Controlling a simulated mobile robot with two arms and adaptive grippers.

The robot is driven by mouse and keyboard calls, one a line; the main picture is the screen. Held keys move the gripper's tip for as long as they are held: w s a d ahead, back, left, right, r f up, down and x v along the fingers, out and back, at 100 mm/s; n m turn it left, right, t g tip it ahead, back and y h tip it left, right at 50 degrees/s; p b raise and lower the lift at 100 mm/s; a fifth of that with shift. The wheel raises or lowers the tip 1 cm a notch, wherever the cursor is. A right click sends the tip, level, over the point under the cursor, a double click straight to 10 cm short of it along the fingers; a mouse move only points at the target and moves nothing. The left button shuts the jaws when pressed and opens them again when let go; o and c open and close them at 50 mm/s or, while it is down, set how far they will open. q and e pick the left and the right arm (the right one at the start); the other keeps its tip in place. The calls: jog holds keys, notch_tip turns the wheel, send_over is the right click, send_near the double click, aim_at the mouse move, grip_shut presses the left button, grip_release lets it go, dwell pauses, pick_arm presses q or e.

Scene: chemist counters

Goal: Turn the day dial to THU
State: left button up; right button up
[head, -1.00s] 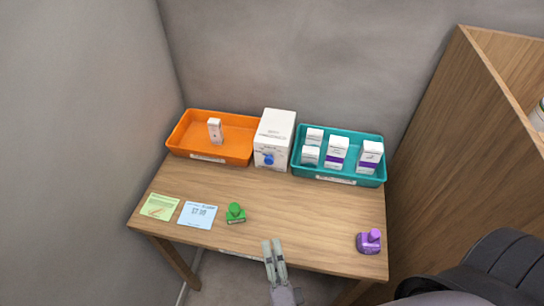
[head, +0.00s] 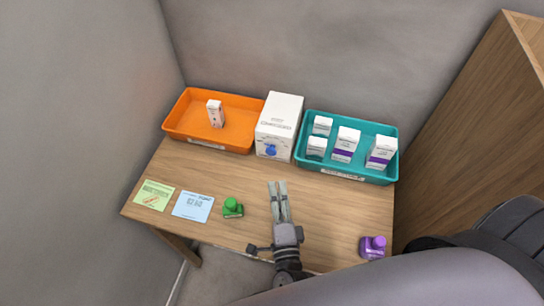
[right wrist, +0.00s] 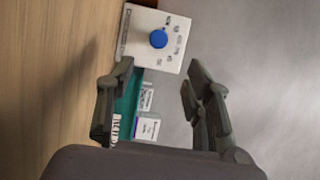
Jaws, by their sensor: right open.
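The day dial is a blue knob (head: 271,150) on the front of a white box (head: 284,108) at the back of the table, between two trays. The right wrist view shows the blue knob (right wrist: 159,39) on the box face with small dark markings around it, too small to read. My right gripper (head: 278,185) is over the table in front of the box, its fingers pointing at it, apart from the knob. In the right wrist view its fingers (right wrist: 159,72) are spread and empty, with the knob beyond them. My left gripper is not in view.
An orange tray (head: 180,128) with one small box stands left, a teal tray (head: 391,157) with several boxes right. A green stamp (head: 232,208), green note (head: 154,194), blue card (head: 193,206) and purple stamp (head: 373,247) lie in front. The middle is clear.

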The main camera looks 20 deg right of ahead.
aim_at(271, 153)
jog(key=b+x, duration=0.1)
jog(key=x, duration=0.9)
jog(key=shift+w, duration=0.25)
jog(key=shift+x, duration=0.85)
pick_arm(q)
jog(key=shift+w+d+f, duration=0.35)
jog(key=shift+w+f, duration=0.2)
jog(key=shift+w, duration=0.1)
